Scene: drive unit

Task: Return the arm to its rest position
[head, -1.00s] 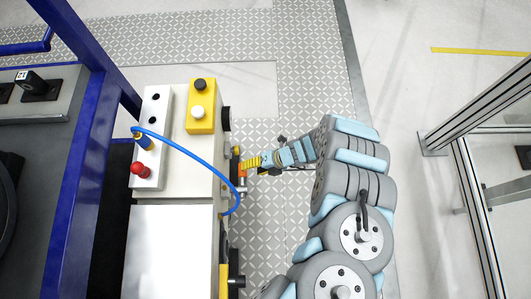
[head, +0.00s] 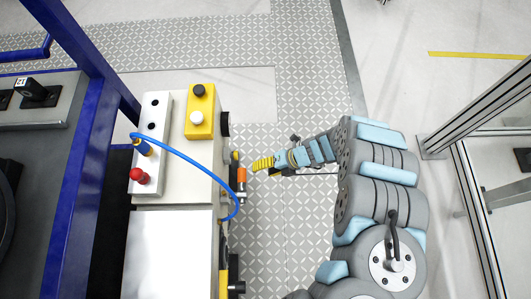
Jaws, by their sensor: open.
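My gripper (head: 262,164) is at the end of my grey and light-blue arm, seen from above in the head view. Its yellow fingers point left toward the side of the drive unit (head: 190,180), with a gap between them and an orange part (head: 241,178) on that side. I see nothing held in the fingers. The gripper is open, though its fingers overlap from this angle.
A blue cable (head: 195,162) loops from a blue plug out over the unit's right side. A yellow button box (head: 200,111) and a red knob (head: 138,174) sit on top. Blue frame bars (head: 87,140) stand left, a metal frame (head: 466,150) right. Patterned floor (head: 290,225) lies clear between.

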